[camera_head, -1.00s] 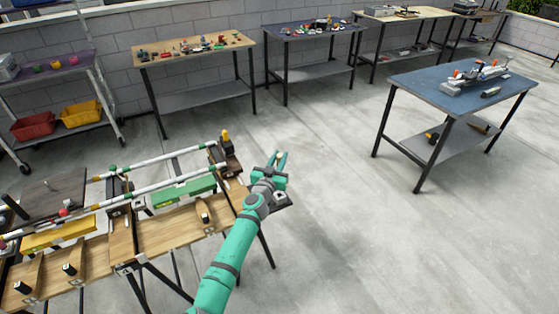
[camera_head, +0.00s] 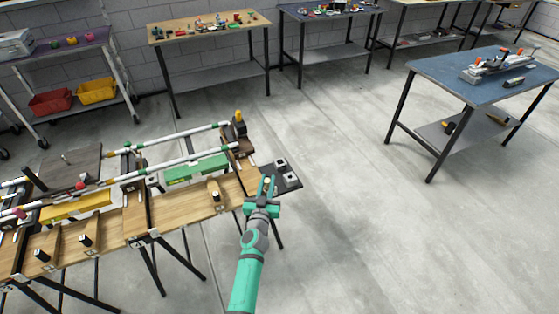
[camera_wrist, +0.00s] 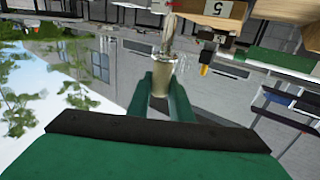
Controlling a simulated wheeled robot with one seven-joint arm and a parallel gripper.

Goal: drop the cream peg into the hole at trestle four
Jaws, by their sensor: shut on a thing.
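My gripper (camera_head: 267,184) is at the right end of the trestle bench (camera_head: 185,215), in front of a dark plate. In the wrist view, my gripper (camera_wrist: 163,85) is shut on the cream peg (camera_wrist: 164,70), which stands up between the teal fingers. The peg is small and partly hidden by the fingers in the head view. A wooden block (camera_wrist: 212,12) marked 5 is close to the peg's far end in the wrist view. I cannot make out a number 4 or its hole in either view.
The dark plate (camera_head: 289,180) with pale square fittings juts from the bench end. White poles, a green block (camera_head: 197,168) and a yellow block (camera_head: 76,206) lie along the bench. A blue-topped table (camera_head: 440,80) stands at right. The floor (camera_head: 350,230) between is clear.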

